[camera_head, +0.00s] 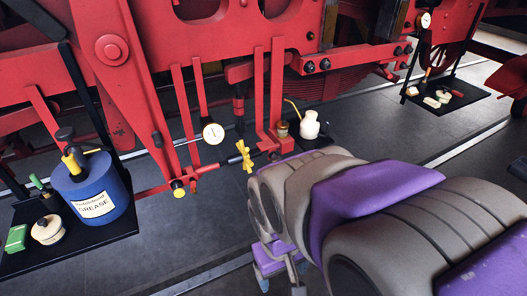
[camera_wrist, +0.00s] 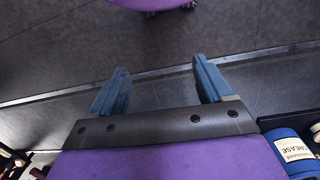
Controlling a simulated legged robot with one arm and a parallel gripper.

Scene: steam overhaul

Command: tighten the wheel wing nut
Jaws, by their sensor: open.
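A yellow wing nut (camera_head: 244,156) stands upright on a thin horizontal rod at the middle of the red machine frame in the head view. Its wings show clear, and nothing touches it. My gripper (camera_wrist: 160,82) is open and empty in the wrist view, its two blue fingers apart over bare dark floor. The wing nut does not show in the wrist view. In the head view my grey and purple arm lies to the right of and below the nut, and I cannot make out the fingertips there.
Floor below the nut is clear.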

